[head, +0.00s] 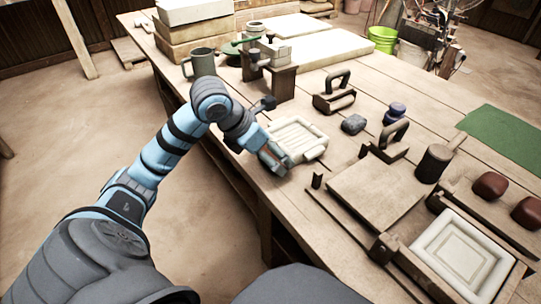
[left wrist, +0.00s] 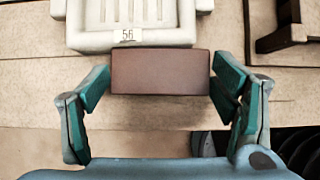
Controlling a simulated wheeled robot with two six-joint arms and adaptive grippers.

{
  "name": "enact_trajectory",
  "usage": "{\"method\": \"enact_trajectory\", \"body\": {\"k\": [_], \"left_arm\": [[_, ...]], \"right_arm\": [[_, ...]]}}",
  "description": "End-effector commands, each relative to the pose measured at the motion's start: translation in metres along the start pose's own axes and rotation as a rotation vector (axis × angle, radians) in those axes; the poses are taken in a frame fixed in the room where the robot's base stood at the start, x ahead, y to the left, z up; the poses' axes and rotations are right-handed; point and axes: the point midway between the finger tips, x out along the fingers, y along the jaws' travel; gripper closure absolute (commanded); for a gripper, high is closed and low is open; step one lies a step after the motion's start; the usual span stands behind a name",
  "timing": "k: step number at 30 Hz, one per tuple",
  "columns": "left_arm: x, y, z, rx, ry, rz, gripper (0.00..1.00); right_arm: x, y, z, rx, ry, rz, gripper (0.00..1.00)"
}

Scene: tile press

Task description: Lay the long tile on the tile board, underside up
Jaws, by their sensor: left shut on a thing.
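My left gripper (head: 273,158) is over the near edge of the bench, at the near left corner of a white ribbed mould (head: 298,137). In the left wrist view its two green-padded fingers are shut on the ends of a reddish-brown block (left wrist: 160,72), which I take for the long tile. Its plain, smooth face is towards the camera; I cannot tell which face is the underside. The white mould, labelled 56 (left wrist: 128,36), lies just beyond it. A flat wooden board (head: 375,192) lies to the right; I cannot tell whether it is the tile board. My right gripper is not in view.
A framed white panel mould (head: 462,252) is at the near right, with two brown lumps (head: 490,185) beyond it. A dark cylinder (head: 434,163), a handled tool (head: 334,100) and a grey-green mug (head: 200,63) stand on the bench. A green mat (head: 505,138) lies at the right.

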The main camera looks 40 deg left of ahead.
Motion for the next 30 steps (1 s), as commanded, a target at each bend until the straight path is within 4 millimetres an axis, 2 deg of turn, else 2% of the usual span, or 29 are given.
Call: {"method": "enact_trajectory", "body": {"k": [5,9,12,15,21,27,30], "left_arm": [[-0.044,0.0,0.03,0.002,-0.007,0.002,0.56],[-0.088,0.0,0.058,0.001,-0.008,0.003,0.56],[-0.115,0.0,0.075,0.002,-0.007,0.002,0.56],[-0.137,0.0,0.088,0.001,-0.004,0.002,0.56],[-0.152,0.0,0.098,0.0,-0.002,0.002,0.56],[-0.152,0.0,0.098,0.0,-0.002,0.002,0.56],[-0.152,0.0,0.098,0.0,-0.002,0.002,0.56]], "right_arm": [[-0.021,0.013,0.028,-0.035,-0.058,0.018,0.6],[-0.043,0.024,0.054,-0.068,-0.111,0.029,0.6],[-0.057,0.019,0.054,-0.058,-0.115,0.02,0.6],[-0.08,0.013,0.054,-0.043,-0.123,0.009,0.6],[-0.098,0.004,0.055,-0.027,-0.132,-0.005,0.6],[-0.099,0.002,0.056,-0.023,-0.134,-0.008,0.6],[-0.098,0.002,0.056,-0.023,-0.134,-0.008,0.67]]}}
